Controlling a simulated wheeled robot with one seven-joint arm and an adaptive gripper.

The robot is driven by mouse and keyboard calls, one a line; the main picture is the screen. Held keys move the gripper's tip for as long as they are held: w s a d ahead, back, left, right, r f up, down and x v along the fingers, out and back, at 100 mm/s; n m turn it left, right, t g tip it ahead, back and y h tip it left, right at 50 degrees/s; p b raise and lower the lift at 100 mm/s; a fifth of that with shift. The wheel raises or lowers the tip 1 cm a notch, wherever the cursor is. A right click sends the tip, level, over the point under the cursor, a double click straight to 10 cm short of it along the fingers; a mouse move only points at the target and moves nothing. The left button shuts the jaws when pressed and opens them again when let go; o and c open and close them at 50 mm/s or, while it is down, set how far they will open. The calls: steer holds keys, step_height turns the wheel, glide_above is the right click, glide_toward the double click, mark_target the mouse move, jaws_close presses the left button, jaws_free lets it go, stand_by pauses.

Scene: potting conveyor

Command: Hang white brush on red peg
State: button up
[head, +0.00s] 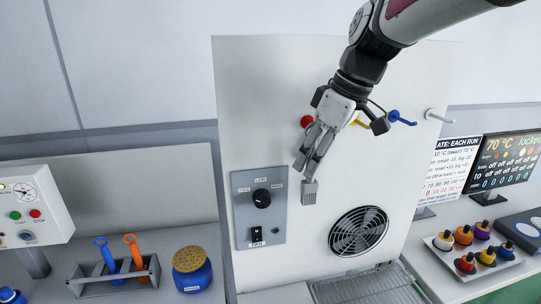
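The white brush (309,193) shows as a pale grey-white head with bristles pointing down, in front of the upright white panel. My gripper (308,168) points down and appears shut on the brush's upper part. The fingers hide the handle and any hanging loop. The red peg (306,121) sticks out of the panel just left of my gripper's upper part, above the brush. Its round red end is visible and nothing hangs on it. Whether my gripper touches the peg cannot be told.
A yellow peg (360,122), blue peg (401,118) and white peg (436,116) lie to the right. Below are a knob panel (259,208) and a fan grille (358,232). A grey rack (115,278) holds blue and orange looped tools, beside a blue jar (192,272).

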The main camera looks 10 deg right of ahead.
steer(key=shift+f, duration=0.1)
steer(key=v, duration=1.1)
steer(key=s+a+f+m+t+h, duration=0.2)
steer(key=s+f+m, duration=0.6)
steer(key=s+f, duration=0.5)
steer(key=s+a, duration=0.1)
steer(key=s, duration=0.3)
steer(key=shift+f+t+h, duration=0.3)
steer(key=shift+f+h, duration=0.05)
steer(key=shift+h, duration=0.05)
stand_by(0.5)
